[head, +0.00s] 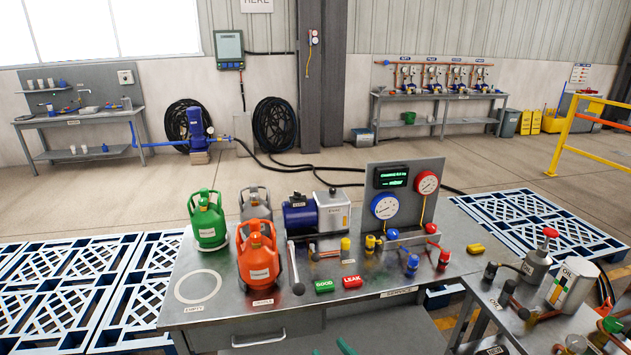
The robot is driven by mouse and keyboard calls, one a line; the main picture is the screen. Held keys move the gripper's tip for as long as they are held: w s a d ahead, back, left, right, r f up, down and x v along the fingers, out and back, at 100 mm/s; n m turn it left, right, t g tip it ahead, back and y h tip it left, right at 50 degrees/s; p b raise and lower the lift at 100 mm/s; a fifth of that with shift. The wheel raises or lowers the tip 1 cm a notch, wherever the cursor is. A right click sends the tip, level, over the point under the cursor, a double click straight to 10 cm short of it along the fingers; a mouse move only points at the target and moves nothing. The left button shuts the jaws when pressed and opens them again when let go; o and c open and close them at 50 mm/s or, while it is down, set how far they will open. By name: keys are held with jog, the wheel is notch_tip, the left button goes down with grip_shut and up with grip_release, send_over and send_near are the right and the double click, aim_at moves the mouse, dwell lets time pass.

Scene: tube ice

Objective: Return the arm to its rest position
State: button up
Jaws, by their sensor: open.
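My gripper and arm cannot be made out in the head view. A gauge panel (405,170) with a blue gauge (384,206) and a red gauge (427,182) stands upright at the bench's right side. Green and red tags (324,286) lie near the bench's front.
Blue pallets (60,285) lie on the floor to the left, and another pallet (540,222) is behind right. A side table at right holds an oil can (537,266) and an oil container (573,285). A yellow railing (562,135) stands at far right. Open floor lies beyond the bench.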

jog(key=s+f+m+h, duration=0.6)
jog(key=s+f+h, duration=0.1)
jog(key=s+f, duration=0.9)
jog(key=s+a+r, duration=0.2)
jog(key=s+r, duration=0.1)
jog(key=s, duration=0.7)
jog(key=s+a+r+h, duration=0.1)
jog(key=s+r, duration=0.3)
jog(key=s, duration=0.5)
jog(key=shift+s+a+n+t, duration=0.3)
jog(key=shift+s+a+t, duration=0.1)
jog(key=shift+a, duration=0.25)
